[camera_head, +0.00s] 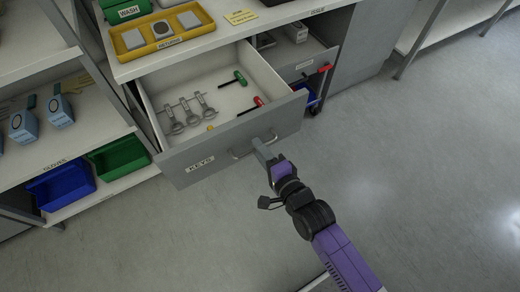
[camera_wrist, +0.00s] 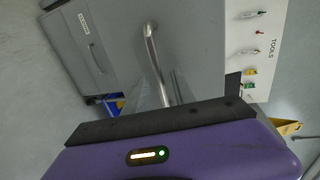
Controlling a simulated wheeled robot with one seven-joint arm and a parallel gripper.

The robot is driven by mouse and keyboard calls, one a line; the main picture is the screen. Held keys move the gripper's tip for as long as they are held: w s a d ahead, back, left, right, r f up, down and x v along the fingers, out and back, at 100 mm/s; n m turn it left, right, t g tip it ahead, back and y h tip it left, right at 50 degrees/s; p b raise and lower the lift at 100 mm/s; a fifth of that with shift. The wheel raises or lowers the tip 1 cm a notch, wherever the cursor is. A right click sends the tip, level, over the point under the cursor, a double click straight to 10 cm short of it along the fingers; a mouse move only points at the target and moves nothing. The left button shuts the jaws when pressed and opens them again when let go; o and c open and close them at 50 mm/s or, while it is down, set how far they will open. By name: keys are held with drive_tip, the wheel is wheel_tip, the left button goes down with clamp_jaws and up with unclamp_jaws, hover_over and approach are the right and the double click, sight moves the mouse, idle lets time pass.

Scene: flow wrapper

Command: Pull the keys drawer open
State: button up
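The grey-fronted drawer labelled KEYS (camera_head: 200,163) stands pulled well out of the bench in the head view. Its front also shows in the wrist view (camera_wrist: 200,40). Inside lie grey key-like tools (camera_head: 190,112), a green-handled tool (camera_head: 238,78), a red-handled tool (camera_head: 257,102) and a small yellow item. My gripper (camera_head: 261,147) is at the right part of the drawer's bar handle (camera_head: 240,153). In the wrist view the handle (camera_wrist: 152,50) runs down between the grey fingers (camera_wrist: 165,92), which look closed around it. The exact contact is partly hidden.
A yellow tray (camera_head: 160,33) sits on the bench top above. Shelves with blue (camera_head: 62,188) and green (camera_head: 120,157) bins stand left. The floor in front and right is clear.

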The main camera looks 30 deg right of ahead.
drive_tip(key=v, duration=0.7)
drive_tip(key=shift+s, duration=0.4)
drive_tip(key=s+r+n+p, duration=0.6)
drive_tip(key=s+r+n, duration=1.2)
drive_tip(key=s, duration=0.5)
drive_tip(key=shift+r+g+p, duration=0.35)
drive_tip(key=shift+r+g, duration=0.05)
drive_tip(key=shift+r, duration=0.25)
